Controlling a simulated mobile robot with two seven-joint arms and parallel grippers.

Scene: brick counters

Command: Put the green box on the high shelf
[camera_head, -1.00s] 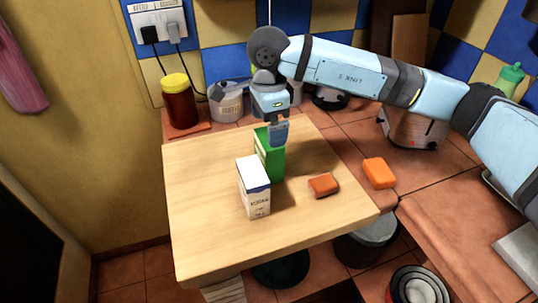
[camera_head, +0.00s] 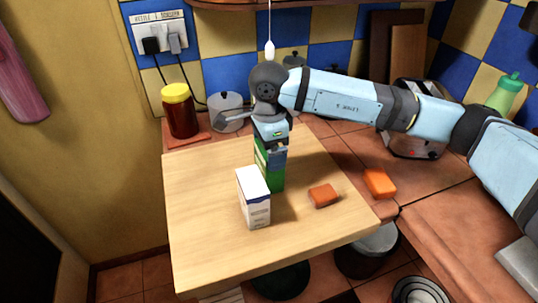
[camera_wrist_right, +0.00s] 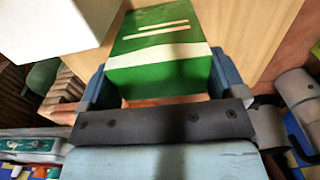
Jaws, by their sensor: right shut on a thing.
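The green box (camera_head: 272,176) stands upright on the wooden table, right behind a white carton (camera_head: 254,200). My right gripper (camera_head: 271,150) comes down over its top and is shut on it. In the right wrist view the green box (camera_wrist_right: 160,68) sits between the two blue fingers of my right gripper (camera_wrist_right: 162,88). I cannot tell whether the box's base touches the table. A reddish-brown shelf edge (camera_head: 320,4) shows along the top of the head view; its upper surface is out of sight. My left gripper is not in view.
The white carton stands close to the box, also in the wrist view (camera_wrist_right: 55,25). An orange-brown block (camera_head: 323,195) lies on the table (camera_head: 205,240), and an orange block (camera_head: 379,183) on the counter. A yellow-lidded jar (camera_head: 180,112) and a pot (camera_head: 226,110) stand behind. A pull cord (camera_head: 269,48) hangs above the arm.

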